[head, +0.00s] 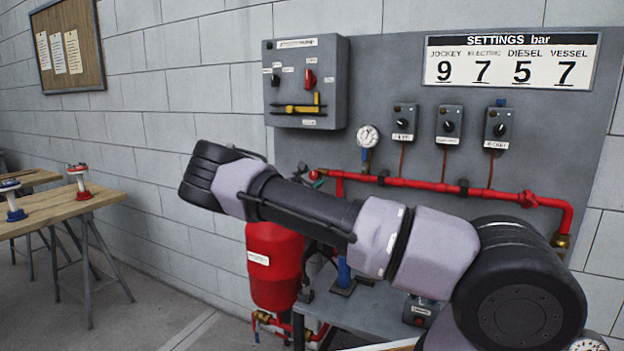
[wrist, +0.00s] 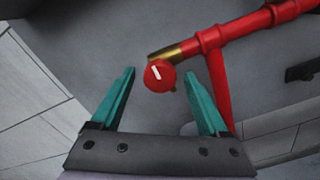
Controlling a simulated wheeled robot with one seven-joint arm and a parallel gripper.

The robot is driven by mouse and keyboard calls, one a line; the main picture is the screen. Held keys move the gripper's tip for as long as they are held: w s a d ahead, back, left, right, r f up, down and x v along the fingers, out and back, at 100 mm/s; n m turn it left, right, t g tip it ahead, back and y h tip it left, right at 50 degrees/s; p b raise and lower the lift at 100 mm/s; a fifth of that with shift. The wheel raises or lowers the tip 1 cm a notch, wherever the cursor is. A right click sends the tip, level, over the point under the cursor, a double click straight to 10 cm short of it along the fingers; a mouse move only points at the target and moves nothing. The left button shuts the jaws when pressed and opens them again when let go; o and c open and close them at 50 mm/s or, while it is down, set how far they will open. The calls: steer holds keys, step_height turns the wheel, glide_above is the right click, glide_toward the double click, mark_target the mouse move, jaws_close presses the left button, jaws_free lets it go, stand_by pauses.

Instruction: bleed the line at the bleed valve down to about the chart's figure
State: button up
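In the wrist view a round red knob (wrist: 160,76) with a white mark sits on a brass fitting at the end of the red pipe (wrist: 240,30); it looks like the bleed valve. My gripper (wrist: 163,90) is open, its green fingers either side of the knob in the picture, with no contact seen. In the head view the knob (head: 314,174) shows small above my arm, which hides most of my gripper. The chart (head: 512,60) reads jockey 9, electric 7, diesel 5, vessel 7. A white gauge (head: 368,137) stands above the pipe; its needle is too small to read.
Three grey switch boxes (head: 448,125) hang above the pipe. A grey control panel (head: 305,82) is at upper left. A red vessel (head: 273,262) stands below my arm. A wooden bench (head: 60,208) is at far left. The floor between is clear.

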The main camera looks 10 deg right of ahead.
steer(key=v, duration=1)
steer(key=shift+s+a, duration=0.2)
steer(key=shift+s, duration=0.1)
steer(key=s+d+r+m+g+y, duration=0.2)
steer(key=s+d+m+g, duration=0.4)
steer(key=s+d+m, duration=0.3)
steer(key=s+d+r+m+g+y, duration=0.1)
steer(key=s+d+m+g, duration=0.55)
steer(key=d, duration=0.35)
steer(key=s+a+r+m+t+y, duration=0.2)
steer(key=s+r+m, duration=0.4)
steer(key=s+r, duration=0.4)
steer(key=s+a+r+m+t+y, duration=0.3)
steer(key=s+r+y, duration=0.4)
steer(key=s, duration=1)
step_height(320, 180, up, 3)
steer(key=a+m, duration=0.1)
steer(key=m, duration=0.1)
steer(key=shift+s+m+y, duration=0.3)
steer(key=shift+m, duration=0.05)
